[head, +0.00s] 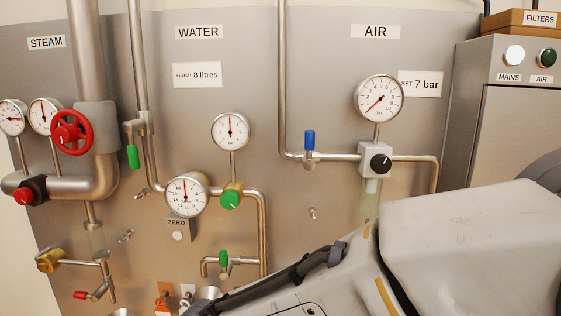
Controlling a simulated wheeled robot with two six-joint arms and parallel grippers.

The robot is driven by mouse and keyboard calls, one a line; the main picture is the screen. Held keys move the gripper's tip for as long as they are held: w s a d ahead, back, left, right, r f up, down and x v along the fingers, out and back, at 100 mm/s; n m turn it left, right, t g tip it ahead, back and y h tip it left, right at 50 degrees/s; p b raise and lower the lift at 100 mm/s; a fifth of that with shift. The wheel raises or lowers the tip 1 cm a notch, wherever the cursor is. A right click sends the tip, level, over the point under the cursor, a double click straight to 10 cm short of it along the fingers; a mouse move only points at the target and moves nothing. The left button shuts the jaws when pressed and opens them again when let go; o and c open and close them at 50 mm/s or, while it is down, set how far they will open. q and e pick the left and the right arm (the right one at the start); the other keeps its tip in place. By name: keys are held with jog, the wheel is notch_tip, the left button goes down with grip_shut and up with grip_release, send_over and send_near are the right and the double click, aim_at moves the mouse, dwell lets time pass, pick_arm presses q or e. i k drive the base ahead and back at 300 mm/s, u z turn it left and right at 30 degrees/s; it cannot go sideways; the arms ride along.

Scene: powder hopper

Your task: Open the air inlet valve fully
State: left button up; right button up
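The air inlet valve (309,141) has a blue lever on the horizontal air pipe (333,157), under the AIR label (376,31). The lever stands upright, across the pipe. To its right is a regulator with a black knob (381,164). Above that, the air gauge (379,98) has its needle at the lower left, near the zero end. A card (420,84) beside it reads SET 7 bar. A large grey arm part of mine fills the lower right. Neither gripper shows, and nothing touches the blue lever.
Left of the air section are the water gauge (230,131), the green water knob (230,200) and the red steam handwheel (72,132). A grey cabinet (510,120) stands at the right. The panel around the blue lever is clear.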

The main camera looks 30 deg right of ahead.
aim_at(309, 163)
jog(key=z, duration=0.1)
jog(key=i, duration=0.25)
jog(key=z, duration=0.95)
